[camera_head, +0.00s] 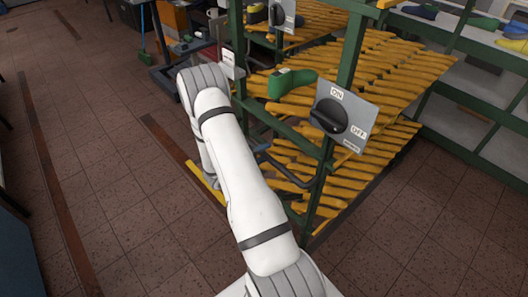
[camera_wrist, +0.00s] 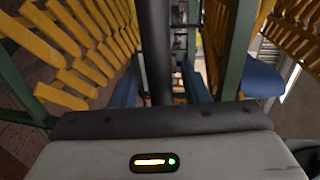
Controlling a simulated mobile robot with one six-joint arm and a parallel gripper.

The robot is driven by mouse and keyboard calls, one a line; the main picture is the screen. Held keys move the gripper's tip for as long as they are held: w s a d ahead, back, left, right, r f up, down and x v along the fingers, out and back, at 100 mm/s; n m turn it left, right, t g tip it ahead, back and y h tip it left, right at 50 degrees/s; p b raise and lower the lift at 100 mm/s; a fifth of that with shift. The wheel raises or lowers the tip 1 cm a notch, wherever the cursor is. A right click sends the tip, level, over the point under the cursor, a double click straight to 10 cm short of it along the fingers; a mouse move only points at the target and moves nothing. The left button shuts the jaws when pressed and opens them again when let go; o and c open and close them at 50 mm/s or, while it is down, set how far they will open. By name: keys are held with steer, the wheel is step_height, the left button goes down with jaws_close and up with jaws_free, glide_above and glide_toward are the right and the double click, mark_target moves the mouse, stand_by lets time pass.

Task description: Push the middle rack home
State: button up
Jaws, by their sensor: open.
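Racks of yellow wooden slats sit in a green metal frame (camera_head: 348,60) in the head view. One slatted rack (camera_head: 410,62) lies at mid height, with another (camera_head: 350,165) below it. I cannot tell for certain which is the middle rack. My gripper (camera_wrist: 160,88) is open; in the wrist view its blue-grey fingers appear either side of a dark upright bar. Contact with the bar cannot be told. Yellow slats (camera_wrist: 60,50) show at left in that view. In the head view my white arm reaches to the frame's left side and my gripper is largely hidden.
A grey ON/OFF panel with a black knob (camera_head: 328,115) is fixed to the near green post. Grey shelves (camera_head: 470,125) stand at right. Tiled floor (camera_head: 95,150) is clear at left.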

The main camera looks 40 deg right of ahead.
steer(key=shift+c, duration=0.3)
jaws_close()
